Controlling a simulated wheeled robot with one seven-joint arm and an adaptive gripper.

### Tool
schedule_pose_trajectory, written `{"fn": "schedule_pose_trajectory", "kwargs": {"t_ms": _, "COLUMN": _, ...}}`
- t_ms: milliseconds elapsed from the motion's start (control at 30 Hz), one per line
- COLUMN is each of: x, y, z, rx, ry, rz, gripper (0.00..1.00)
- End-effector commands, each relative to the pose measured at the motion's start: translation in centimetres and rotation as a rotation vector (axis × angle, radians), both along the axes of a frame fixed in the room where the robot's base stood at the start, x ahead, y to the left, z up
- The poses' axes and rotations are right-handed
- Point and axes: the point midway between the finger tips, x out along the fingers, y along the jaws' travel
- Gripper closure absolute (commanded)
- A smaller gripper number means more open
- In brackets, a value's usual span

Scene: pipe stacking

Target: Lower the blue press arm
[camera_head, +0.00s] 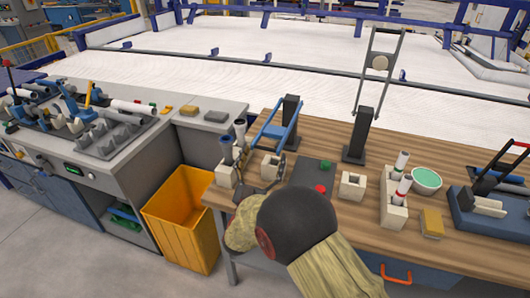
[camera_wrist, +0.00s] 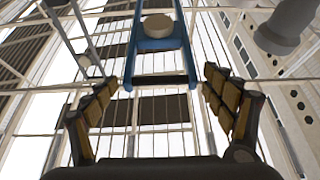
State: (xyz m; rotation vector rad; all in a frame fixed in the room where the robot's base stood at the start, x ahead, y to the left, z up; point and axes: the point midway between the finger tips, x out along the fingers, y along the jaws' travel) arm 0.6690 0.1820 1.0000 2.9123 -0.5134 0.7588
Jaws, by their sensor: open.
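The blue press arm (camera_head: 268,131) is a narrow blue frame hinged on a black post (camera_head: 291,109) at the table's left end. It slants from the post toward the front left, above a pale block (camera_head: 270,168). In the wrist view the blue press arm (camera_wrist: 151,44) shows from below, with a round tan pad and a dark crossbar. My gripper (camera_wrist: 160,78) is open, its two padded fingers either side of the crossbar's line; I cannot tell whether they touch. In the head view my own arm mostly hides the gripper, which is low near the pale block.
A second, grey press arm (camera_head: 400,62) stands upright on a black post to the right. Pale holders with pipes (camera_head: 395,190), a green bowl (camera_head: 426,181) and a red button (camera_head: 320,190) are on the wooden table (camera_head: 335,112). A yellow bin (camera_head: 182,232) stands at left.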

Motion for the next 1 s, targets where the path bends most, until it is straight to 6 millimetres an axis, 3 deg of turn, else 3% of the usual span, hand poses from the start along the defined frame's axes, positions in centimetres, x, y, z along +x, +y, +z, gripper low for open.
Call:
{"fn": "schedule_pose_trajectory", "kwargs": {"t_ms": 300, "x": -5.3, "y": 2.0, "z": -3.3, "rx": -0.004, "ry": 0.006, "rz": 0.004, "gripper": 0.17}}
{"fn": "schedule_pose_trajectory", "kwargs": {"t_ms": 500, "x": -7.6, "y": 2.9, "z": -4.8, "rx": -0.003, "ry": 0.005, "rz": 0.002, "gripper": 0.17}}
{"fn": "schedule_pose_trajectory", "kwargs": {"t_ms": 1000, "x": -8.6, "y": 3.1, "z": -5.3, "rx": -0.003, "ry": 0.005, "rz": 0.000, "gripper": 0.17}}
